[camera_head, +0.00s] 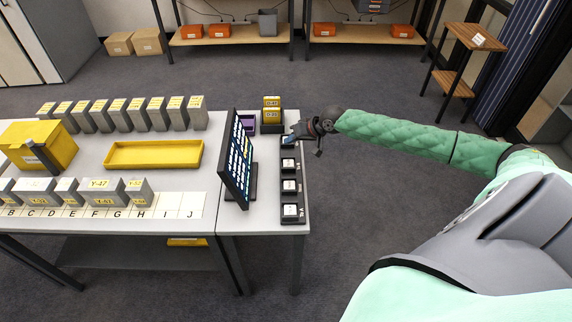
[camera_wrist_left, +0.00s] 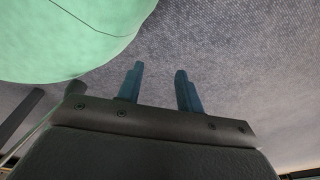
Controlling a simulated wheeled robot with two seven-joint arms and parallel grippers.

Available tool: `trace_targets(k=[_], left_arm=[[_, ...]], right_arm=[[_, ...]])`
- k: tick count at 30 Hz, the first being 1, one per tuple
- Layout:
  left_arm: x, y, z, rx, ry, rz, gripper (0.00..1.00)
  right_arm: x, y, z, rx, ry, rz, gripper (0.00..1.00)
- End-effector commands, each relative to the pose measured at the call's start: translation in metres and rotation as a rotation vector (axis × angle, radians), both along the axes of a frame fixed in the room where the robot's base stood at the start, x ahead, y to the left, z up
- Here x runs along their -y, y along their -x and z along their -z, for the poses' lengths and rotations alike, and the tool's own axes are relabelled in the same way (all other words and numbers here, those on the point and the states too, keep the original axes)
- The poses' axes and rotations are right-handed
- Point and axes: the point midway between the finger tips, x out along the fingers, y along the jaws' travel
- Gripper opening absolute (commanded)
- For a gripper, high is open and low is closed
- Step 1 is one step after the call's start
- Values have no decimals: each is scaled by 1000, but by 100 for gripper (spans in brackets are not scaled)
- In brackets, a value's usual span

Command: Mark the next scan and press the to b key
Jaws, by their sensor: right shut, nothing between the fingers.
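A dark key panel (camera_head: 291,203) with a column of several white-topped keys lies along the right edge of the table. The nearest key (camera_head: 290,211) and the key (camera_head: 289,186) behind it are uncovered; their labels are too small to read. My right gripper (camera_head: 289,139) is shut at the far end of the panel, over or on the farthest key, which it mostly hides. I cannot tell whether it touches that key. A dark screen (camera_head: 238,160) with rows of blue and white tiles stands left of the panel. My left gripper (camera_wrist_left: 158,86) is open and empty above the carpet.
A yellow tray (camera_head: 153,154), a yellow bin (camera_head: 45,146) and rows of grey boxes (camera_head: 158,113) fill the left table. A lettered strip (camera_head: 177,205) runs along its front.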

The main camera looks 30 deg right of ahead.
Motion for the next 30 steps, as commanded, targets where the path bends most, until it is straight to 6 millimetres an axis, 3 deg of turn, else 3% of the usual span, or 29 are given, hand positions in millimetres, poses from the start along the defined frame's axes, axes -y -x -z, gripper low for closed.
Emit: trace_targets(k=[17,30], left_arm=[[1,-4,1,4,1,0,36],[10,-51,-9,40,7,0,36]], right_arm=[[0,0,4,-11,-16,21,0],[1,0,31,-10,-16,21,0]])
